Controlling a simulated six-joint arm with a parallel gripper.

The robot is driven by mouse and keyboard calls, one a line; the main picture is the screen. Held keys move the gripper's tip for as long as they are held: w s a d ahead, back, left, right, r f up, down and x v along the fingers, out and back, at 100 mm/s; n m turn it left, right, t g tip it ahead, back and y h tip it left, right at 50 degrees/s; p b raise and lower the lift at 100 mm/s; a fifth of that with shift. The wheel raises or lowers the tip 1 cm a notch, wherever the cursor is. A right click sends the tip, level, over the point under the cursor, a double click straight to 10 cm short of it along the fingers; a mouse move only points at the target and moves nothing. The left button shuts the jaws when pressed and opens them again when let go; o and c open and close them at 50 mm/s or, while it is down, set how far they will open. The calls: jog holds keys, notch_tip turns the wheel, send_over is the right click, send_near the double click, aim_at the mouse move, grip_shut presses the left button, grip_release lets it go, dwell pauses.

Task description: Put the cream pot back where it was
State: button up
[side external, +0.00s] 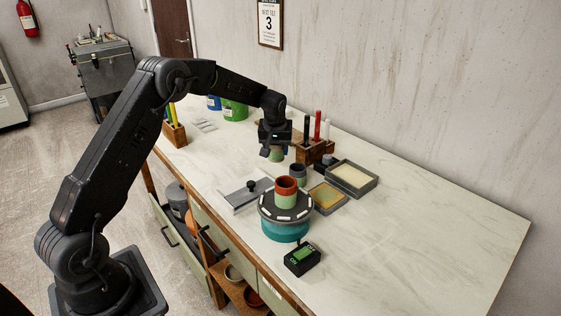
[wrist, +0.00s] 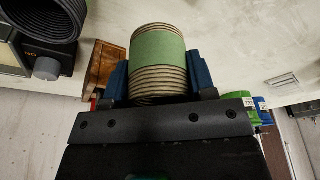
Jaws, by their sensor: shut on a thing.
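The cream pot (wrist: 158,60), with thin dark stripes and a wide green band, sits between the two blue fingers of my gripper (wrist: 160,82) in the wrist view. The fingers are shut on its sides. In the side view my gripper (side external: 276,146) is over the back of the bench, and the pot (side external: 277,156) shows only partly below it. I cannot tell whether its base touches the bench. A red-brown pot with a green band (side external: 287,191) stands upright on the round wheel (side external: 285,226). A dark grey pot (side external: 298,173) stands behind the wheel.
A wooden holder with upright tools (side external: 313,152) is just right of my gripper. A grey tray (side external: 372,187), a yellowish shallow tray (side external: 328,197), a grey slab with a knob (side external: 240,197) and a small black device (side external: 302,260) lie around the wheel. The bench's right part is clear.

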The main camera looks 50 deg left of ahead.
aim_at(281, 160)
jog(key=shift+w+d+f, duration=0.4)
jog(key=shift+w+d, duration=0.05)
jog(key=shift+f, duration=2)
jog(key=shift+f, duration=0.1)
jog(key=o, duration=0.8)
